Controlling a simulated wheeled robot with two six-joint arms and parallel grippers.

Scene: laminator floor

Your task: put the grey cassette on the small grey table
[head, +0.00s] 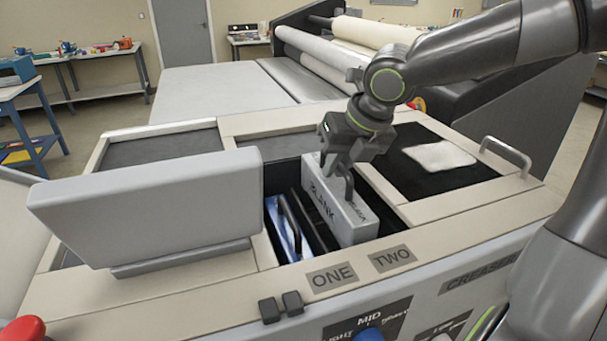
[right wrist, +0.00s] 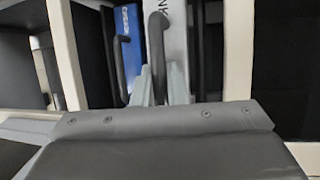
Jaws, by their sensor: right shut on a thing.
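The grey cassette (head: 345,212), marked BLANK, stands part-way out of the open bay behind the ONE and TWO labels, on the TWO side. My right gripper (head: 342,168) is above it, shut on its dark loop handle. The right wrist view shows the grey cassette (right wrist: 175,45) and its handle between my fingers (right wrist: 162,88). The cassette's lower end is hidden by the bay's front rim. I cannot tell which surface is the small grey table. My left gripper is not in view.
A blue cassette (head: 284,228) with a dark handle sits lower in the bay, left of the grey one. A raised grey lid (head: 150,208) stands left of the bay. A black recess (head: 395,185) holding a white sheet (head: 440,156) lies to the right.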

